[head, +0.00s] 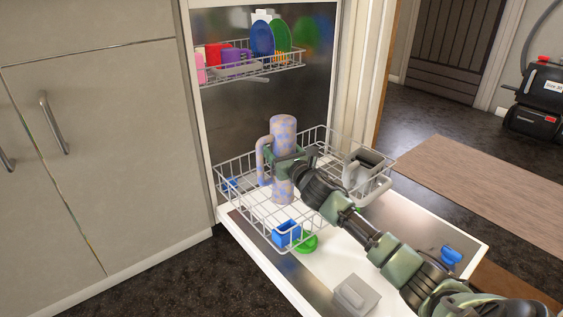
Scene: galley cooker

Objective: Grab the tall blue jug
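The tall blue jug (283,128) is a slim cylinder with a mottled lilac-blue and tan pattern and a long handle (261,160) on its left side. It stands upright, or nearly so, in the lower rack of the open dishwasher. My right arm reaches in from the lower right, and its gripper (288,155) is at the jug's upper middle, with a green finger across the front near the handle. The gripper hides part of the jug, and whether the fingers press on it cannot be told. My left gripper is not in view.
The wire lower rack (237,209) also holds a grey jug-like vessel (366,164) and a blue box-shaped item (286,233). A green round item (308,243) lies nearby. The upper rack (285,72) holds colourful cups and plates. The open door (300,270) lies below.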

